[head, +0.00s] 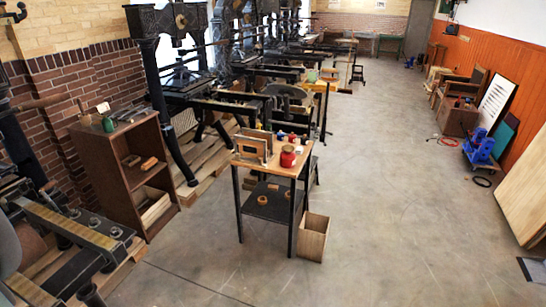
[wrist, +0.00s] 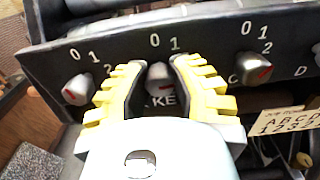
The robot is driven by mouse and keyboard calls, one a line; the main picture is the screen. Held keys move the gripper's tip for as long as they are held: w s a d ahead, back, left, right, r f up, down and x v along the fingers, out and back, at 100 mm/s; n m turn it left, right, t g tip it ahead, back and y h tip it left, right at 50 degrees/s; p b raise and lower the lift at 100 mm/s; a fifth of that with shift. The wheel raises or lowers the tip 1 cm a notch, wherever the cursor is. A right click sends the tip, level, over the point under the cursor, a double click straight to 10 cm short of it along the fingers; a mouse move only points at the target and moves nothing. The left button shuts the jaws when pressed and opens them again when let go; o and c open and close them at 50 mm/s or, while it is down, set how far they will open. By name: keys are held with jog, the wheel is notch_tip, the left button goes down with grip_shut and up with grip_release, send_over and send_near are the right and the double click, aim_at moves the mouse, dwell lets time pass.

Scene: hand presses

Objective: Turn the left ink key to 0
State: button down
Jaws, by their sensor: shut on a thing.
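In the wrist view a dark panel carries a row of grey knobs with white number scales. My gripper (wrist: 160,72), with yellow ribbed fingers, is shut on the middle knob (wrist: 160,78). Its scale shows 0 and 1 above; its pointer is not clear, and letters "KE" show below it. The left knob (wrist: 78,89) has a red mark at its lower left and is apart from the fingers. The right knob (wrist: 252,69), beside a letter C, has a red mark towards its right. My gripper is not seen in the head view.
A printed card (wrist: 287,121) hangs below the panel at right in the wrist view. The head view shows a brown shelf (head: 118,165), a small table (head: 276,170) with a red jar (head: 288,157), and a wooden bin (head: 313,237). The floor at right is largely clear.

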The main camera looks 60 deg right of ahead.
jog(key=shift+f+n, duration=0.1)
jog(key=shift+n, duration=0.2)
jog(key=n+b, duration=0.2)
jog(key=shift+w+f+b, duration=0.1)
jog(key=shift+f+b, duration=0.05)
jog(key=shift+b, duration=0.25)
jog(key=n+b, duration=0.5)
jog(key=b, duration=0.1)
jog(key=shift+f+n, duration=0.1)
jog(key=shift+n, duration=0.3)
jog(key=n+b, duration=0.6)
jog(key=b, duration=0.2)
jog(key=shift+n+b, duration=0.7)
jog(key=shift+b, duration=0.3)
jog(key=shift+r, duration=0.25)
jog(key=c, duration=0.8)
grip_release()
jog(key=shift+r, duration=0.1)
jog(key=shift+o, duration=0.2)
